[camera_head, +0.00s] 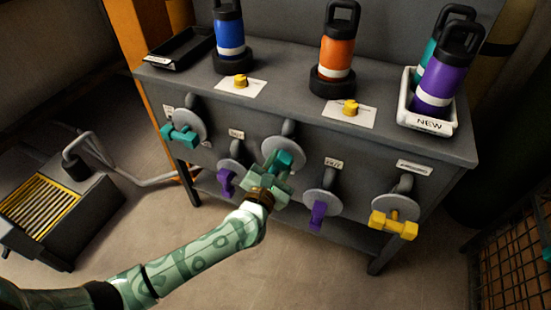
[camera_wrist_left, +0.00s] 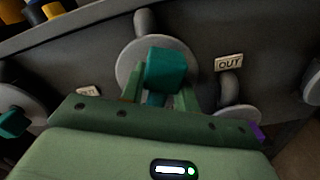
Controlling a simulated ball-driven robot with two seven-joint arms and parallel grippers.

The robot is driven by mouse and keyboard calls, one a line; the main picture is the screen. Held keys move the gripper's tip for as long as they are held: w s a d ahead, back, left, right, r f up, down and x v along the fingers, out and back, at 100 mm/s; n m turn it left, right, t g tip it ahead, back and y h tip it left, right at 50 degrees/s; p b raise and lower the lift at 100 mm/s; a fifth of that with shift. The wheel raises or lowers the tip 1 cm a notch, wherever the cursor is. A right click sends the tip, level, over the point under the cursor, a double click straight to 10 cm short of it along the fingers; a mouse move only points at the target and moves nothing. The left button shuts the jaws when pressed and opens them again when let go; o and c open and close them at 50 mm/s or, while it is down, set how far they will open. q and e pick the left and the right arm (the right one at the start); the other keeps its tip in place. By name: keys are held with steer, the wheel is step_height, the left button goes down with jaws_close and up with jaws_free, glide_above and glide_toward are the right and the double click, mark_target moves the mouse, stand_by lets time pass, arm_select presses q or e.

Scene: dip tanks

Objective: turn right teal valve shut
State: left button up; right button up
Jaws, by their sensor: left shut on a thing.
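The right teal valve (camera_head: 291,158) is in the middle of the bench's front panel, on a round grey disc under a grey pipe stub. In the left wrist view its teal handle (camera_wrist_left: 166,68) sits between my fingers, in front of the disc. My left gripper (camera_head: 273,175) is shut on this handle. The gripper hides the handle's lower part. The left teal valve (camera_head: 181,134) is on a disc at the panel's left. My right gripper is not in view.
Purple-handled valves (camera_head: 226,182) and (camera_head: 318,214) flank the held valve lower down. A yellow-handled valve (camera_head: 394,225) is at the right. Bottles, including an orange one (camera_head: 338,50), a black tray (camera_head: 180,48) and a white "NEW" tray (camera_head: 428,123) stand on the bench.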

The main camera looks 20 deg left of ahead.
arm_select(q)
steer(key=m+p, duration=0.1)
steer(key=m, duration=0.1)
steer(key=d+m+p, duration=0.1)
steer(key=shift+s+m, duration=0.1)
steer(key=shift+m, duration=0.3)
steer(key=m+p, duration=0.1)
steer(key=m, duration=0.2)
steer(key=f+m+p, duration=0.1)
steer(key=m, duration=0.2)
steer(key=f+m+p, duration=0.1)
steer(key=m, duration=0.1)
steer(key=shift+d+f+m, duration=0.2)
steer(key=shift+d+m, duration=0.2)
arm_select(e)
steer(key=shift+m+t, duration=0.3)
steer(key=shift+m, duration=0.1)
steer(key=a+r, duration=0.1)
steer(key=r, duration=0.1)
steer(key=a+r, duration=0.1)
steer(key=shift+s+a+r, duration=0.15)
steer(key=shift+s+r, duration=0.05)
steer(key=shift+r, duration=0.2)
arm_select(q)
steer(key=shift+s+f, duration=0.1)
steer(key=o, duration=0.7)
steer(key=shift+d, duration=0.1)
steer(key=shift+o, duration=0.2)
